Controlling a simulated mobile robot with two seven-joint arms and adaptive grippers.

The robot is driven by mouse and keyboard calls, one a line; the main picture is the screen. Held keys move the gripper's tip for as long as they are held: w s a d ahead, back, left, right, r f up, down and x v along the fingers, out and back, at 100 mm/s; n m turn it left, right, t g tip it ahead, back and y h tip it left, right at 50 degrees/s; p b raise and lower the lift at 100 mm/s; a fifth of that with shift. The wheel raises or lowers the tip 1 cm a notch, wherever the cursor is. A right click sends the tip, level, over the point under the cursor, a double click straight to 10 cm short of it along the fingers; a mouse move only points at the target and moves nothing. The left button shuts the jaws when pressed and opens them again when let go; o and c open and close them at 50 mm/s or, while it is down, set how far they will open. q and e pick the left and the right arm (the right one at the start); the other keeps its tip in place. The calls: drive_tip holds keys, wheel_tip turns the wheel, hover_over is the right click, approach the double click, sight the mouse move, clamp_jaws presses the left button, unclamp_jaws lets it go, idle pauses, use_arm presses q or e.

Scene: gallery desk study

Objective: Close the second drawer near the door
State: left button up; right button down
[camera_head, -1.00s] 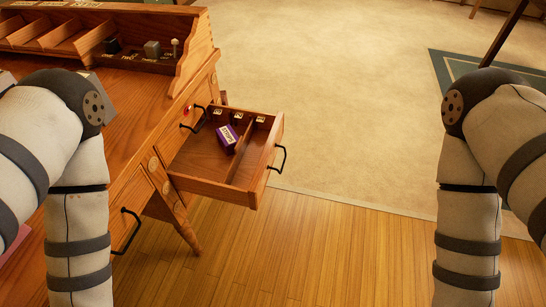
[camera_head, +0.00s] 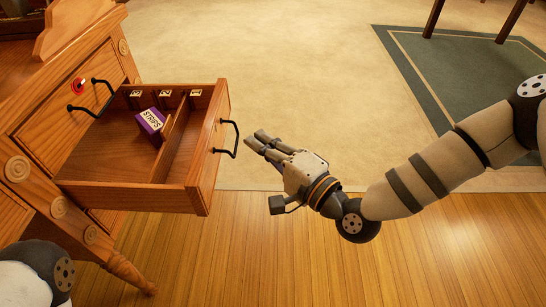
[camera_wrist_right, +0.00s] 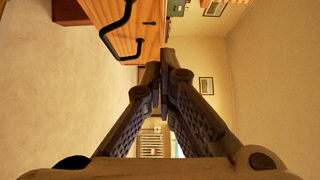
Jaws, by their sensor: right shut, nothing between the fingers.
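The open drawer (camera_head: 120,197) sticks out from the wooden desk, with a black bar handle (camera_head: 236,140) on its front panel. The handle also shows in the right wrist view (camera_wrist_right: 126,40), at the upper left. My right gripper (camera_head: 254,140) is shut and empty, its fingertips just right of the handle with a small gap that I cannot judge exactly. In the right wrist view the fingers (camera_wrist_right: 160,75) meet, with the drawer front beyond. My left gripper is out of view; only part of my left arm shows at the lower left.
A purple box marked STRIPS (camera_head: 150,122) lies in the drawer beside a divider. The desk (camera_head: 75,80) has another handle (camera_head: 92,100) and a red round piece (camera_head: 79,86) on its front. A rug (camera_head: 300,60) and wooden floor (camera_head: 250,260) lie clear around the drawer.

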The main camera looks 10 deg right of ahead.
drive_tip(key=w+a, duration=0.2)
drive_tip(key=a, duration=0.1)
drive_tip(key=w+a, duration=0.1)
drive_tip(key=a, duration=0.1)
drive_tip(key=shift+w+a+b, duration=0.2)
drive_tip(key=shift+w+b, duration=0.1)
drive_tip(key=shift+b, duration=0.05)
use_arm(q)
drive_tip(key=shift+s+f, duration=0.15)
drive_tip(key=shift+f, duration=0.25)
